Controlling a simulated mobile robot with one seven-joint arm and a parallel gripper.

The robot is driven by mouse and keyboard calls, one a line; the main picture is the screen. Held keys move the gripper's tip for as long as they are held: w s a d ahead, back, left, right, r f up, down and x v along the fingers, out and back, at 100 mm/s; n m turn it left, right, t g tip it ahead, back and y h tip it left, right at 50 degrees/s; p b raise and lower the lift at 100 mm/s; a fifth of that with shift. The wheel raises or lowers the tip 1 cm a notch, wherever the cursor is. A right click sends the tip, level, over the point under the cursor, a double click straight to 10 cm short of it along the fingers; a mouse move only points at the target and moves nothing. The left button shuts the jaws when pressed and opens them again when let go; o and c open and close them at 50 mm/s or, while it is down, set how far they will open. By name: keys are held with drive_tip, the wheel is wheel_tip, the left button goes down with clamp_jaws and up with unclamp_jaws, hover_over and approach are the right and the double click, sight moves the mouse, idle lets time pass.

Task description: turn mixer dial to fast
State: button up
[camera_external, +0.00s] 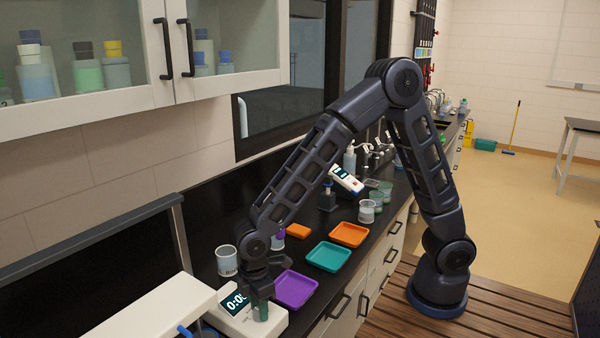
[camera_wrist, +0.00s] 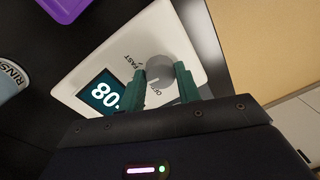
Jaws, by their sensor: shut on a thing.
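The mixer (camera_external: 275,322) is a white box with a dark digital display (camera_external: 235,302) at the front left of the black bench. Its white top (camera_wrist: 112,62) fills the middle of the wrist view, with the display (camera_wrist: 102,92) and the printed words FAST and OFF. The round grey dial (camera_wrist: 160,69) has a pale pointer mark on its lower edge, close to the OFF label. My gripper (camera_wrist: 164,80) is shut on the dial, with one green finger on each side. In the external view my gripper (camera_external: 261,311) points down onto the mixer and hides the dial.
A purple tray (camera_external: 296,289) lies just right of the mixer, with teal (camera_external: 328,257) and orange (camera_external: 349,234) trays beyond. A beaker (camera_external: 227,260) stands behind it. Another white device (camera_external: 160,310) is at front left. Wall cabinets (camera_external: 120,95) hang above.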

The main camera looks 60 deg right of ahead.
drive_tip(key=m, duration=0.4)
drive_tip(key=shift+m, duration=2.2)
drive_tip(key=o, duration=1)
drive_tip(key=r, duration=1)
drive_tip(key=shift+w+d+r, duration=0.1)
drive_tip(key=shift+d+r, duration=0.2)
drive_tip(key=shift+r, duration=0.1)
